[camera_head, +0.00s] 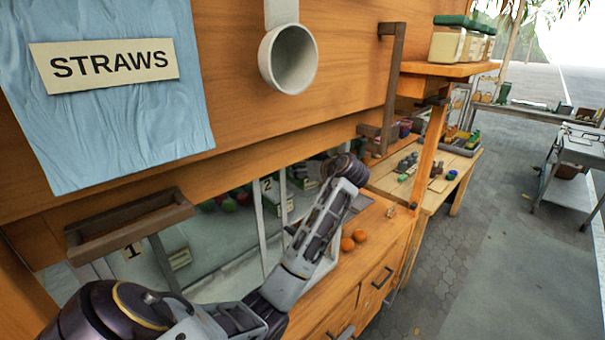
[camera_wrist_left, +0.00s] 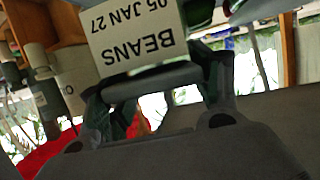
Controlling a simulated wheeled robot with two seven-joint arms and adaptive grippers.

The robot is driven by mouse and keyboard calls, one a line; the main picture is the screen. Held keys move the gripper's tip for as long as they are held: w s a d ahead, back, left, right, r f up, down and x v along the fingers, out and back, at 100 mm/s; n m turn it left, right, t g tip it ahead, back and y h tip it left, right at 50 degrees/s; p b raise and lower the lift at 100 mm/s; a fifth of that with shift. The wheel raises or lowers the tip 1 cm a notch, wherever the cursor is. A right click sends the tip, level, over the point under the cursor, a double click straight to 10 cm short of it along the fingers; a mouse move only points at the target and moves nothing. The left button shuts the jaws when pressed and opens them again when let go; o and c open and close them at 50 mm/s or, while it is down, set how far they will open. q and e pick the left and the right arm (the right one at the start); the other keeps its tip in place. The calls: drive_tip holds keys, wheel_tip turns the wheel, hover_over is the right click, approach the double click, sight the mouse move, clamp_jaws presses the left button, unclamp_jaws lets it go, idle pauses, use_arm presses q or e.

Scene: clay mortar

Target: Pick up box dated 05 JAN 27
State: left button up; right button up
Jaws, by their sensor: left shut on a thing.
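In the left wrist view a box (camera_wrist_left: 135,40) carries a pale label that reads upside down as BEANS and 05 JAN 27. My left gripper (camera_wrist_left: 155,85) is shut on this box, with its dark fingers at the box's two sides. The back of the box is cut off by the frame edge. In the head view my left arm reaches from the bottom left to the opening under the wooden panel; its gripper and the box are hidden there. My right gripper is in neither view.
A case with number cards 1 (camera_head: 133,250) and 2 (camera_head: 268,185) lies behind the arm. A blue STRAWS board (camera_head: 110,130) and a white tube (camera_head: 288,60) hang above. Green-lidded containers (camera_head: 460,42) stand on a shelf.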

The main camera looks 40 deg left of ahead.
use_arm(q)
drive_tip(key=s+d+b, duration=0.1)
drive_tip(key=d, duration=0.4)
drive_tip(key=s+d+b, duration=0.1)
drive_tip(key=d, duration=0.4)
drive_tip(key=s+d+b, duration=0.1)
drive_tip(key=s+d, duration=0.1)
drive_tip(key=d, duration=0.3)
drive_tip(key=shift+s+f, duration=0.1)
drive_tip(key=shift+s+d+b, duration=0.2)
drive_tip(key=shift+d+b, duration=0.15)
drive_tip(key=shift+d, duration=0.15)
